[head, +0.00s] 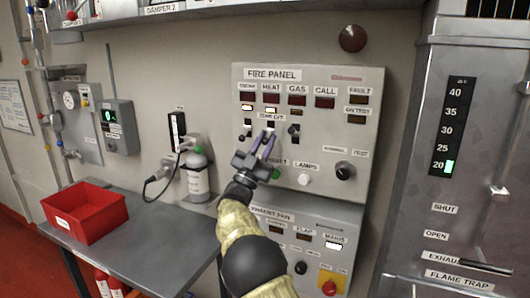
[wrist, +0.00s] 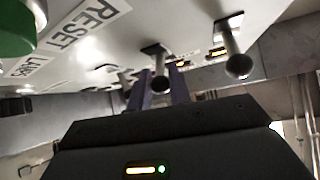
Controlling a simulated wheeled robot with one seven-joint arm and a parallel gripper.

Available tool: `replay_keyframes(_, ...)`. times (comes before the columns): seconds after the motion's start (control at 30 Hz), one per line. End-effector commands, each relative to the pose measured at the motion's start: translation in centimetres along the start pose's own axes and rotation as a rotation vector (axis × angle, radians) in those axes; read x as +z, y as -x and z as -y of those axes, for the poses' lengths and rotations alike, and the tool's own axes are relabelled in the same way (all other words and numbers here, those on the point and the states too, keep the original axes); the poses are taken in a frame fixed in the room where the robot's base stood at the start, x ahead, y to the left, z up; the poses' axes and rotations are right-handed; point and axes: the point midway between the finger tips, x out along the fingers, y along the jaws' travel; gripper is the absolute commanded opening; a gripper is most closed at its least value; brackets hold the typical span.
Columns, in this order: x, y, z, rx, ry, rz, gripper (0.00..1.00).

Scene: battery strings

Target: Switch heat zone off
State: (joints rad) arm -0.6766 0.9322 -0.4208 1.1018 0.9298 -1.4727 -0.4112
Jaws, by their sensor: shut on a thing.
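The fire panel (head: 318,75) is a pale board on the wall with a row of toggle switches under a zone label. The heat switch (head: 271,129) is the middle one, just above my gripper's tips. My gripper (head: 266,146) points up at the panel, its purple fingers in front of that switch. In the wrist view, my gripper's fingers (wrist: 159,92) stand on both sides of a dark round-ended toggle (wrist: 159,80), closed on it. The smoke switch (head: 248,126) and gas switch (head: 294,132) stand to its left and right. The heat window (head: 271,98) is dark red, with a lit lamp (head: 269,111) beneath it.
Another toggle (wrist: 238,62) stands close by in the wrist view, and a green button (wrist: 15,25) is at upper left. The lamps button (head: 304,179) and a black knob (head: 344,170) are lower right. A red bin (head: 86,216) stands on the bench.

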Motion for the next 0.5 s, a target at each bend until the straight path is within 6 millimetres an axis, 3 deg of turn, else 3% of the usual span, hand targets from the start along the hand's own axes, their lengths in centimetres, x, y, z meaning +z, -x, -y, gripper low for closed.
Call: replay_keyframes(0.5, 0.39, 0.24, -0.1, -0.007, -0.004, -0.034, 0.0)
